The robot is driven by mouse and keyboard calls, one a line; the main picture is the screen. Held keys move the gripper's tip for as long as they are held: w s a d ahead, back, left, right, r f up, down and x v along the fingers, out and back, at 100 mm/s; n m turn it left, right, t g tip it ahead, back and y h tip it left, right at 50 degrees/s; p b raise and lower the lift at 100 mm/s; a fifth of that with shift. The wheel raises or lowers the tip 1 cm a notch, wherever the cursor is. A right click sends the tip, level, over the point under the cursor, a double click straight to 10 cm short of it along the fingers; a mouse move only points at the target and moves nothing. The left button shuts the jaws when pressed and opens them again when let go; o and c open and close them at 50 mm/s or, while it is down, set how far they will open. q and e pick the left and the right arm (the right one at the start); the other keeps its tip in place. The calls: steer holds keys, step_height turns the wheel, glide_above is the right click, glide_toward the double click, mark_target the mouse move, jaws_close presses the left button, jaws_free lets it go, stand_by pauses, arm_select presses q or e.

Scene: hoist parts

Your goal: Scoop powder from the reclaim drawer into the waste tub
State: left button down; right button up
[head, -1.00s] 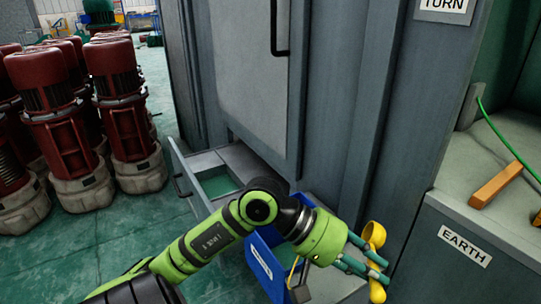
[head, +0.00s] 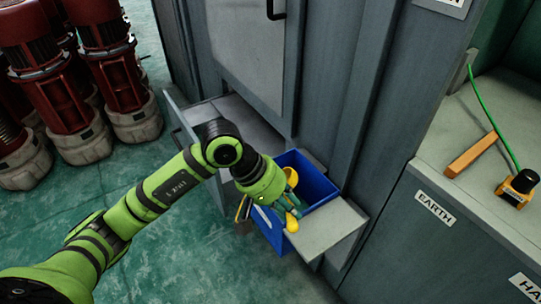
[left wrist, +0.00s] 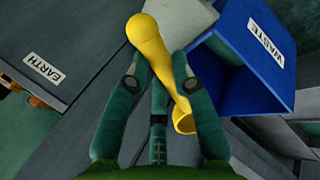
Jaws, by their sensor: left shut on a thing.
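My left gripper (head: 290,203) is shut on a yellow scoop (head: 291,176). In the left wrist view, the fingers close around the scoop's handle (left wrist: 148,42), and its cup (left wrist: 185,122) hangs on the other side; I cannot tell whether it holds powder. The blue waste tub (head: 322,188) is directly by the gripper, and the scoop's cup overlaps its opening in the head view.
A grey ledge (head: 330,228) sits right beside the tub. The tall grey cabinet (head: 345,100) stands behind. A bench (head: 470,125) at right carries an orange-brown bar (head: 470,156) and an orange-black device (head: 517,187). Red motors (head: 65,90) stand at left. The green floor in front is clear.

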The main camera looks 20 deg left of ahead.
arm_select(q)
steer(key=w+a+r+m+g+y+p, duration=0.1)
steer(key=w+a+r+m+y+p, duration=0.2)
steer(key=y+p, duration=0.5)
steer(key=w+a+m+p, duration=0.1)
steer(key=m+p, duration=0.1)
steer(key=p, duration=0.5)
steer(key=shift+w+a+m+g, duration=0.3)
steer(key=shift+g, duration=0.1)
arm_select(e)
steer(key=s+d+g, duration=0.1)
steer(key=s+d, duration=0.2)
steer(key=s, duration=1.4)
steer(key=shift+r+g, duration=0.3)
steer(key=shift+r, duration=0.05)
